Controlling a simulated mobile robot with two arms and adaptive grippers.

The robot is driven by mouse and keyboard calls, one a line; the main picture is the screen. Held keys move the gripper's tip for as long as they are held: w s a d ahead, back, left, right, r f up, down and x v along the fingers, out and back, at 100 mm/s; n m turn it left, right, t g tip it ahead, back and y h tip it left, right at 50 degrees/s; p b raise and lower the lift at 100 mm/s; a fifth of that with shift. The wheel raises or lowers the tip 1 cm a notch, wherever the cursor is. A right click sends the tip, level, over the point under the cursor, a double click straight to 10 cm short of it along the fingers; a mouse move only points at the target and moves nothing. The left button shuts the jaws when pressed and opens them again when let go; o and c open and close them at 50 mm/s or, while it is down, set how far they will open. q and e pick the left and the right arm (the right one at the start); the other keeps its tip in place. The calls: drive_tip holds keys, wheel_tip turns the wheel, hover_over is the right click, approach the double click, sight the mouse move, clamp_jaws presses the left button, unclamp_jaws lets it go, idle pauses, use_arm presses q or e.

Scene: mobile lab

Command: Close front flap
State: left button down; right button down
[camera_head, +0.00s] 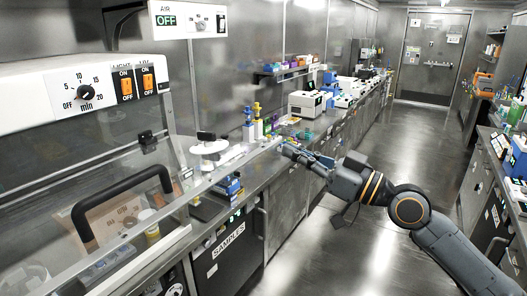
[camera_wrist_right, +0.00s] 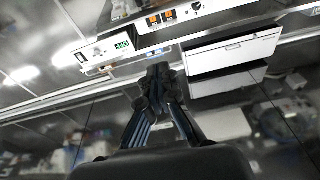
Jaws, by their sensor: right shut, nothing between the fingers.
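The front flap (camera_head: 72,181) is a clear panel on the white-topped hood at the left of the head view. A thick black bar handle (camera_head: 118,188) is on it. The panel slants out towards me, and items inside show through it. I cannot tell how wide any gap at its lower edge is. My right gripper (camera_head: 287,148) is shut and empty. It reaches in from the right, at the counter's front edge, well beyond the handle and apart from it. In the wrist view its fingers (camera_wrist_right: 158,75) meet at the tips. My left gripper is not in view.
The hood's control panel (camera_head: 105,85) has a dial and orange switches. A white round-topped device (camera_head: 209,147) and blue racks (camera_head: 229,187) stand on the counter near the flap. Bottles and white instruments (camera_head: 308,103) line the counter further back. The aisle floor (camera_head: 330,245) is clear.

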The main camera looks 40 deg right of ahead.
sight(262, 154)
drive_tip(key=p+x, duration=0.9)
drive_tip(key=p, duration=0.1)
drive_tip(key=f+b, duration=0.2)
drive_tip(key=b, duration=0.1)
drive_tip(key=f+b, duration=0.2)
drive_tip(key=shift+s+d+f, duration=0.1)
drive_tip(key=shift+s+d, duration=0.1)
drive_tip(key=shift+s, duration=0.15)
